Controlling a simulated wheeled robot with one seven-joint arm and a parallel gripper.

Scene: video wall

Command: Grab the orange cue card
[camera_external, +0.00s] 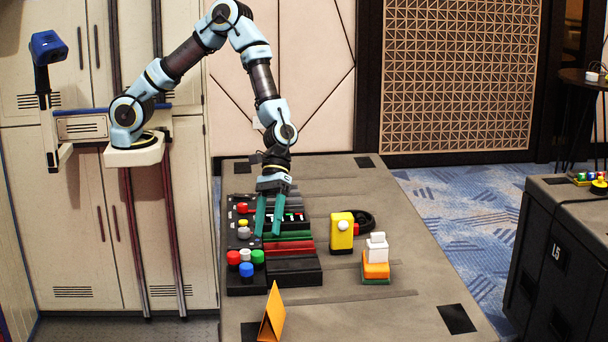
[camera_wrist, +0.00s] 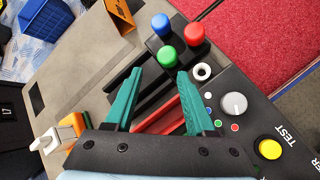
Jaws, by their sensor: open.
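The orange cue card (camera_external: 272,314) stands like a folded tent near the front of the grey table in the external view. In the wrist view it shows at the top edge (camera_wrist: 121,14), partly cut off by the frame. My gripper (camera_external: 268,233) points down over the control panel, behind the card and apart from it. Its two green fingers (camera_wrist: 156,98) are spread with nothing held between them.
The black control panel (camera_external: 275,279) carries several coloured knobs below my gripper. A yellow box (camera_external: 342,233), a black cable coil (camera_external: 362,219) and a stack of orange, green and white blocks (camera_external: 376,268) stand to the right. The table (camera_external: 350,318) is clear right of the card.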

